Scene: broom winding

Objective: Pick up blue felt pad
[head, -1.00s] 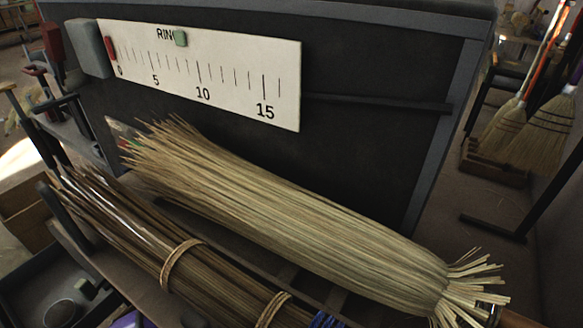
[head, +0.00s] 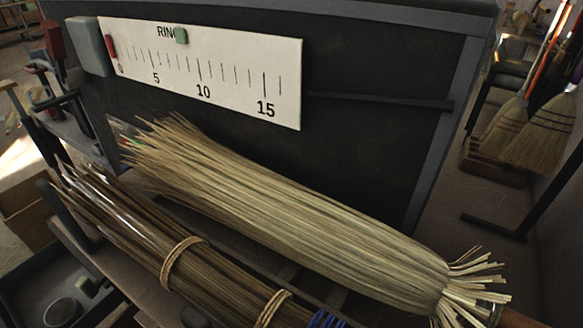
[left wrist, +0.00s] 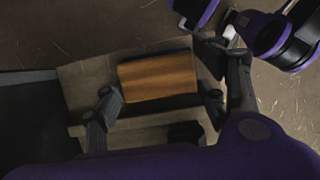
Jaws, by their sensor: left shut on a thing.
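A grey-blue block (head: 91,47) is fixed at the left end of the scale board in the head view; I cannot tell if it is the felt pad. The underside of this block is hidden. My left gripper is not visible in the head view.
A broom head of pale straw (head: 290,220) lies below the white scale board (head: 225,75). A tied bundle of brown stalks (head: 140,235) lies in front, with blue twine (head: 328,318) nearby. A dark tray (head: 30,285) is at lower left. Brooms (head: 540,130) stand at right.

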